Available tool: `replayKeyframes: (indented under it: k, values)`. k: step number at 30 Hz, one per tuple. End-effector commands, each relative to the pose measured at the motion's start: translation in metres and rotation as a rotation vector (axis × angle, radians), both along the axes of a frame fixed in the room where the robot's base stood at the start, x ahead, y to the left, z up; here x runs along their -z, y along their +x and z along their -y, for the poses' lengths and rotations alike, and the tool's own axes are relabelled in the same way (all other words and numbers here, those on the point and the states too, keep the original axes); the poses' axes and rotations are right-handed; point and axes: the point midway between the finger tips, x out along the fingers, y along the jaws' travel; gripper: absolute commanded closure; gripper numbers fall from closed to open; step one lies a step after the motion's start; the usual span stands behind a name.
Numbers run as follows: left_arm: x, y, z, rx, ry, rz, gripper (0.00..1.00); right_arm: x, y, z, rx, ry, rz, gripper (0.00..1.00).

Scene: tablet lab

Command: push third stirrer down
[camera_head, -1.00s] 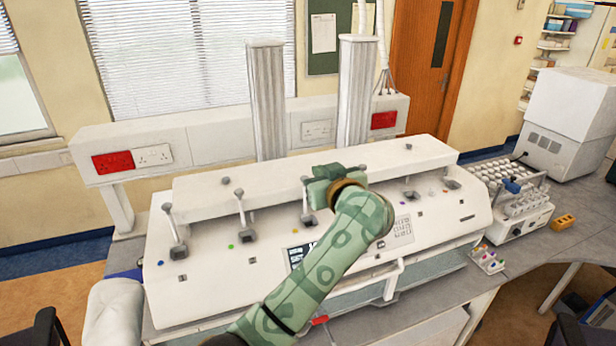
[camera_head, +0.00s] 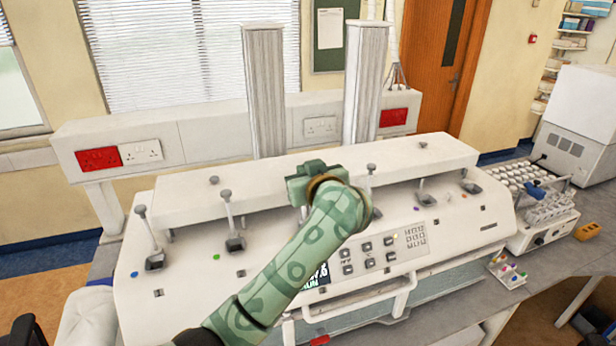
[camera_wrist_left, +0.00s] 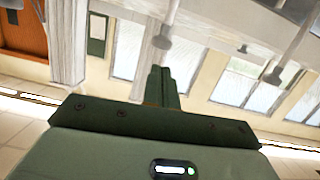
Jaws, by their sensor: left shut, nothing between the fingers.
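The white stirrer unit (camera_head: 420,285) stands on the bench with a row of upright grey levers, the stirrers. The first stirrer (camera_head: 143,225) and second stirrer (camera_head: 229,208) stand clear at the left. The third is hidden behind my left gripper (camera_head: 305,178) in the head view. The left gripper is shut and empty at the height of the lever tops. In the left wrist view, which is upside down, its closed fingers (camera_wrist_left: 161,86) point towards a rod with a round knob (camera_wrist_left: 162,42). Another rod with a knob (camera_wrist_left: 273,74) is farther right. Contact cannot be told. My right gripper is out of view.
A fourth stirrer (camera_head: 370,181) stands right of my arm, with others beyond it. Two tall grey columns (camera_head: 264,90) rise behind the unit.

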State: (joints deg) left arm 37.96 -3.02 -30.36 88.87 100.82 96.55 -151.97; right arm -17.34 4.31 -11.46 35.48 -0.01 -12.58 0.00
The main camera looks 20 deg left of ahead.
Motion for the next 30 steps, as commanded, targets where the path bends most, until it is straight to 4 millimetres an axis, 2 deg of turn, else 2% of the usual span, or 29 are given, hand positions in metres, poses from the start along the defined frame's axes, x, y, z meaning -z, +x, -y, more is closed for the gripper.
replayKeyframes:
  k: [1,5,12,19,30]
  values:
    - [0.008,0.000,-0.001,0.001,0.000,0.002,1.00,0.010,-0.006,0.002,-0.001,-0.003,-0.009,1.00]
    - [0.011,-0.001,-0.002,0.003,0.000,0.001,1.00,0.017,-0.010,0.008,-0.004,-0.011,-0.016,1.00]
    - [0.011,-0.001,-0.002,0.004,0.000,0.000,1.00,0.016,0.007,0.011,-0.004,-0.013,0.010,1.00]
    - [0.015,-0.001,-0.002,0.003,0.000,-0.001,1.00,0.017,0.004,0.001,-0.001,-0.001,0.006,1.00]
    - [0.097,-0.001,-0.002,0.004,0.000,-0.004,1.00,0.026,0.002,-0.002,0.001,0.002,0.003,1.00]
